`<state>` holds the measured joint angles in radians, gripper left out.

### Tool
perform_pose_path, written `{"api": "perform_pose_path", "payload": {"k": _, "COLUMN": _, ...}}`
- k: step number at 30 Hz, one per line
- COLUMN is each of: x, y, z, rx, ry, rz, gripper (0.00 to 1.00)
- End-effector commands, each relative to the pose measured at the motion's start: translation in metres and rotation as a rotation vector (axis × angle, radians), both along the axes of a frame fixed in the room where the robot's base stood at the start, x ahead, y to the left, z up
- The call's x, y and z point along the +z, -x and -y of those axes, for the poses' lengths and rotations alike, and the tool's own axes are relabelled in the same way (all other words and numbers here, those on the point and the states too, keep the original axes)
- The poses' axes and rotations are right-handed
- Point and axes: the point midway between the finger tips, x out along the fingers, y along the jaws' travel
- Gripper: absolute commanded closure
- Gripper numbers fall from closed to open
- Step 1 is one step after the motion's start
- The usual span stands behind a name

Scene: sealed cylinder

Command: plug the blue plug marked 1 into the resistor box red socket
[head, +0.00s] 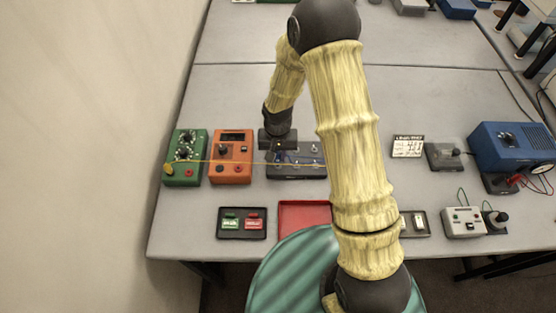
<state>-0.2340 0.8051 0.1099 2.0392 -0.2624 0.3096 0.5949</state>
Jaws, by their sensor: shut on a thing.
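My gripper (279,147) is over the left part of a dark grey terminal box (305,172) and points down. It is shut on a small blue thing, probably the blue plug (281,158); its mark is too small to read, and I cannot tell whether it touches the terminal box. The green box with two dials (176,150), probably the resistor box, stands at the far left. Its red socket (189,173) shows on its lower right. A yellow plug (169,169) is at its lower left, with a yellow wire running right toward my gripper.
An orange meter (231,150) stands between the green box and the terminal box. A dark tray with green and red pieces (242,236) and a red tray (292,207) lie in front. My arm hides the table's middle. A blue device (500,140) is at right.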

Motion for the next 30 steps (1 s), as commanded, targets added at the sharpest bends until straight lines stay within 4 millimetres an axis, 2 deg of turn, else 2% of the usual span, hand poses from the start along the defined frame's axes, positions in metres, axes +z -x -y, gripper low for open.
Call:
{"api": "perform_pose_path", "payload": {"k": 23, "x": 0.026, "y": 0.000, "z": 0.000, "rx": -0.001, "ry": 0.000, "rz": -0.001, "gripper": 1.00}}
{"api": "perform_pose_path", "payload": {"k": 30, "x": 0.028, "y": 0.000, "z": 0.000, "rx": -0.001, "ry": 0.000, "rz": -0.001, "gripper": 1.00}}
